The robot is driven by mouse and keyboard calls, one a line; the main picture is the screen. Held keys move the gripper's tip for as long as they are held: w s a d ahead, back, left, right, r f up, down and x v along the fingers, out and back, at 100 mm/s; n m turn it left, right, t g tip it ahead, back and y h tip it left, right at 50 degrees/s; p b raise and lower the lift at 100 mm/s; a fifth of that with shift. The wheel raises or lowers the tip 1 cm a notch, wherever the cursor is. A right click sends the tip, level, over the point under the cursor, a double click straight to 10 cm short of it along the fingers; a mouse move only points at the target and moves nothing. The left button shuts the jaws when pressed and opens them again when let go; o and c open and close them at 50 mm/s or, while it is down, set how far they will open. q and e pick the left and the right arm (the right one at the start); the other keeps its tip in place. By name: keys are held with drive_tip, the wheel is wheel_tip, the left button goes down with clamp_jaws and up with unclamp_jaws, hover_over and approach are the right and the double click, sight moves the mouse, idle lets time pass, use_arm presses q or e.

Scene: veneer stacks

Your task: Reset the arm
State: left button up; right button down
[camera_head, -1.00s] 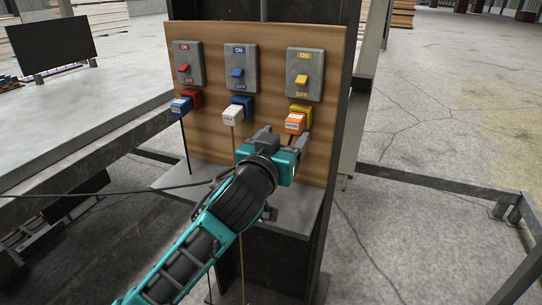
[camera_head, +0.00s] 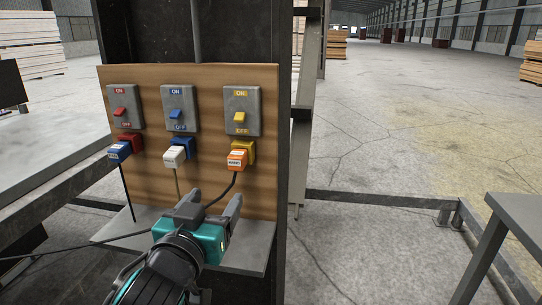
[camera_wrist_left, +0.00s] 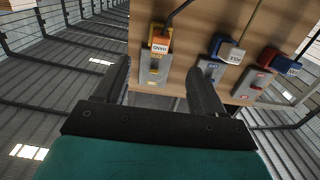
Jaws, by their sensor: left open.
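My left gripper (camera_head: 213,208) is open and empty, low in front of the wooden board (camera_head: 262,185), just above the small grey shelf (camera_head: 250,240). In the left wrist view its two dark fingers (camera_wrist_left: 160,90) stand apart with nothing between them. Above it, an orange plug (camera_head: 237,159) sits at the yellow socket (camera_head: 250,148), with a black cable hanging down. A white plug (camera_head: 174,156) sits at the blue socket (camera_head: 184,145), and a blue plug (camera_head: 119,151) at the red socket (camera_head: 131,141). My right gripper is not in view.
Red (camera_head: 119,112), blue (camera_head: 176,115) and yellow (camera_head: 240,117) switches are mounted above the sockets. A dark steel column (camera_head: 195,30) stands behind the board. A grey table (camera_head: 50,165) is at the left and a metal frame (camera_head: 510,220) at the right. Open concrete floor lies between.

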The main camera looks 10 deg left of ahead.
use_arm(q)
drive_tip(key=s+f+m+g+h, duration=0.1)
drive_tip(key=s+f+g, duration=0.15)
drive_tip(key=f, duration=0.85)
drive_tip(key=s+f+m+g+h, duration=0.1)
drive_tip(key=s+f+g, duration=0.15)
drive_tip(key=f, duration=0.75)
drive_tip(key=s+a+f+g, duration=0.1)
drive_tip(key=s+f+g, duration=0.1)
drive_tip(key=s+f, duration=0.9)
drive_tip(key=shift+s+a+f+y, duration=0.2)
drive_tip(key=shift+a+f+y, duration=0.1)
drive_tip(key=shift+f, duration=0.55)
